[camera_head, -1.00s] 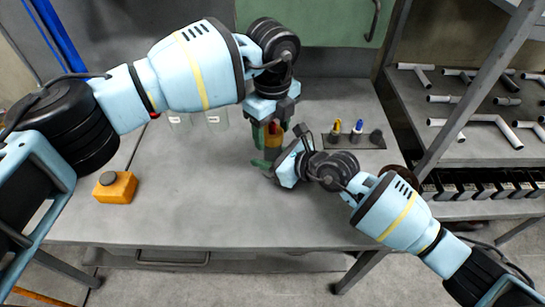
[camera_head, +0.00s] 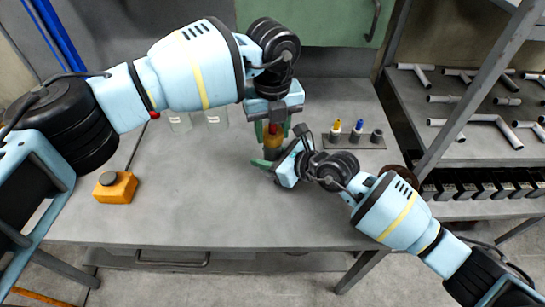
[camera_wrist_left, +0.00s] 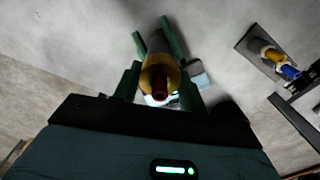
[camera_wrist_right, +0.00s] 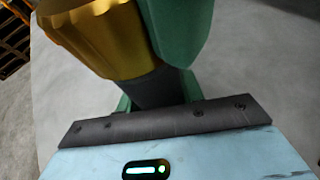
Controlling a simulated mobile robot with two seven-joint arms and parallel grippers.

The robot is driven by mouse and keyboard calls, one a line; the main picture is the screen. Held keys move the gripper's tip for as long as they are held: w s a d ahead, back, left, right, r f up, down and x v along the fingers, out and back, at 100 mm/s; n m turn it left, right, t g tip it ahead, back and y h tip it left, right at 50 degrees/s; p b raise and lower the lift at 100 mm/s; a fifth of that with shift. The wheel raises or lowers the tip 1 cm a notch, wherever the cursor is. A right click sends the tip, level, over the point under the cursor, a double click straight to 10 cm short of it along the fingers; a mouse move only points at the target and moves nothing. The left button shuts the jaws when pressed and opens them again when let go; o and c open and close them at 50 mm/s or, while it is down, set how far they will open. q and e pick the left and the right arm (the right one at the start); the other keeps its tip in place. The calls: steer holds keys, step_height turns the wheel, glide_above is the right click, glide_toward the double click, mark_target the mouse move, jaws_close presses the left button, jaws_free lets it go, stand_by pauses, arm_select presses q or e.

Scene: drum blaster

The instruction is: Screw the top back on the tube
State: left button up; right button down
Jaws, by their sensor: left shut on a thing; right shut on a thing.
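The tube stands roughly upright above the table, with a dark body (camera_wrist_right: 155,87) and a gold-yellow ribbed top (camera_wrist_right: 95,35). A red tip (camera_wrist_left: 159,88) shows at the upper end. The top also shows in the head view (camera_head: 275,143). My left gripper (camera_head: 272,133) points down from above and its green fingers are shut on the top. My right gripper (camera_head: 270,164) comes in from the right, lower down, and is shut on the dark body below the top. The joint between top and body is partly hidden, so I cannot tell how tightly it sits.
A dark holder plate (camera_head: 355,144) with yellow, blue and grey pieces lies right of the grippers. An orange box (camera_head: 115,187) sits at the table's left. Clear containers (camera_head: 217,118) stand behind. A shelf rack (camera_head: 465,130) is at right. The table's front middle is clear.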

arm_select(q)
steer(key=shift+m, duration=0.4)
steer(key=o, duration=1.1)
steer(key=shift+r, duration=0.15)
steer(key=shift+r, duration=2.15)
steer(key=shift+c, duration=0.4)
steer(key=shift+r+n, duration=0.7)
steer(key=shift+n, duration=0.5)
step_height(320, 180, up, 2)
steer(key=n, duration=0.4)
